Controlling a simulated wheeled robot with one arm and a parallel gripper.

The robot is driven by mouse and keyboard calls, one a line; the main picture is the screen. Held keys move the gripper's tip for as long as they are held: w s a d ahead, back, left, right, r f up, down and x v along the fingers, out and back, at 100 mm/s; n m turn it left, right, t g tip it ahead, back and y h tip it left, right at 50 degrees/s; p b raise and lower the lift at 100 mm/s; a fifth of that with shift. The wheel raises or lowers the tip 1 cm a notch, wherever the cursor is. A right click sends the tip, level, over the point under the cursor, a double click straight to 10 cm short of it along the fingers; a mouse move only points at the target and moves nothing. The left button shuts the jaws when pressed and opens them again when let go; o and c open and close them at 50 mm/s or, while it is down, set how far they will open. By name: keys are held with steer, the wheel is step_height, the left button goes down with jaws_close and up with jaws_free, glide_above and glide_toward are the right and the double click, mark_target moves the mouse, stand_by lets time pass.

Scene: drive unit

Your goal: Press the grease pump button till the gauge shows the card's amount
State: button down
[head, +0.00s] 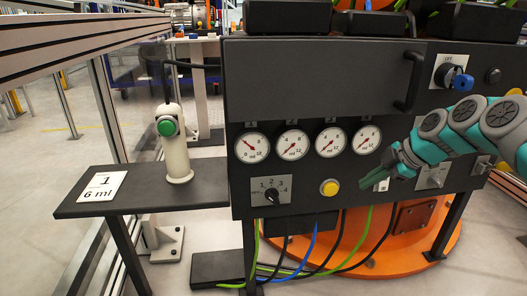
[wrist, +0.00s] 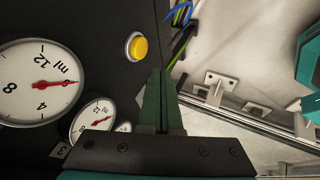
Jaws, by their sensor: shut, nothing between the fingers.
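The white card (head: 102,186) reads 1 and 6 ml and lies on a dark side shelf at the left. A cream pump-like cylinder (head: 175,145) stands there, with a green button (head: 166,128) on its front. Four round gauges marked in ml, the leftmost (head: 252,148), sit in a row on the dark panel; I cannot read their needles exactly. A yellow button (head: 329,187) is below them and shows in the wrist view (wrist: 137,46). My gripper (head: 375,183) is shut and empty, right of the yellow button and apart from it; its fingers (wrist: 161,90) show in the wrist view.
A selector knob (head: 271,195) marked 1 to 4 is on the panel's lower left. A handle (head: 410,82) and blue-padlocked switch (head: 461,83) are above my arm. Cables (head: 310,245) hang below. The space before the shelf is clear.

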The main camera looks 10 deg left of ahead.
mark_target(331, 190)
steer(key=s+b, duration=0.1)
steer(key=b, duration=0.3)
steer(key=shift+s+d+b, duration=0.1)
steer(key=shift+s+b, duration=0.15)
steer(key=shift+b, duration=0.05)
steer(key=shift+f, duration=0.1)
steer(key=w+a+f+b, duration=0.1)
steer(key=w+a+f, duration=0.5)
steer(key=w+f, duration=0.1)
steer(key=shift+f, duration=0.4)
stand_by(0.4)
steer(key=shift+w+a, duration=0.1)
steer(key=shift+a, duration=0.05)
